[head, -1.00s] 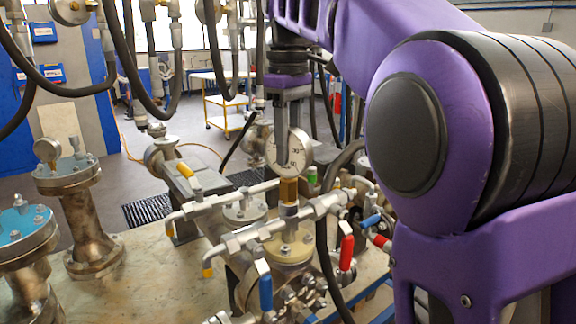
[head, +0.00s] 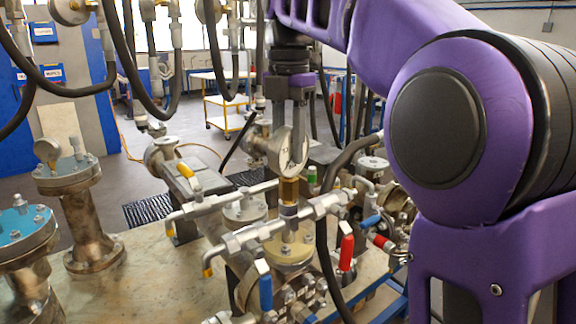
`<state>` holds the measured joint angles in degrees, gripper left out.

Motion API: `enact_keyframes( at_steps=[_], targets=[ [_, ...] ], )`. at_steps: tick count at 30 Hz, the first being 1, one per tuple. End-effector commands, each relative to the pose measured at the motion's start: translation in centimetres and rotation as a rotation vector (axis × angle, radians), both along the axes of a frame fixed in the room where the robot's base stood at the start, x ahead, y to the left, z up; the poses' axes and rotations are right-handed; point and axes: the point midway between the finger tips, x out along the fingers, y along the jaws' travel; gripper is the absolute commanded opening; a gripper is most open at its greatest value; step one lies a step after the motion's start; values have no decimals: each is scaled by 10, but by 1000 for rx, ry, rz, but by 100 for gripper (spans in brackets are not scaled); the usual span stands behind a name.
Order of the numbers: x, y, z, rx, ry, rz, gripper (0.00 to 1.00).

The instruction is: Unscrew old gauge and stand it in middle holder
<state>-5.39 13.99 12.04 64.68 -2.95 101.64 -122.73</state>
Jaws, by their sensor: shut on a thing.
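The gauge (head: 290,150) has a round white dial, seen partly edge-on, and a brass stem (head: 288,190) below it. It is upright above the grey fitting on the cream-coloured flange (head: 288,248). The stem meets the fitting, and I cannot tell how far it is threaded in. My gripper (head: 288,130) points straight down from above and is shut on the gauge, with its fingers covering part of the dial. I cannot pick out the middle holder in this view.
Pipes with a blue-handled valve (head: 266,290) and a red-handled valve (head: 346,252) crowd around the flange. Black hoses (head: 145,75) hang at upper left. Another gauge (head: 47,150) stands on a bronze vessel (head: 85,225) at left. The tabletop (head: 150,270) is clear beside it.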

Motion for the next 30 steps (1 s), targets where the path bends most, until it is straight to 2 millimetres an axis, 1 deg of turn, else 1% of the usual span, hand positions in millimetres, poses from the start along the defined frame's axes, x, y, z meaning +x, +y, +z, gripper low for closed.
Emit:
enact_keyframes(
  at_steps=[3, 11, 26, 30],
  targets=[
    [0, 0, 1, 0, -1, 42, 0],
    [0, 0, 2, 0, -1, 39, 0],
    [0, 0, 22, 0, -1, 37, 0],
    [0, 0, 24, 0, -1, 37, 0]
  ],
)
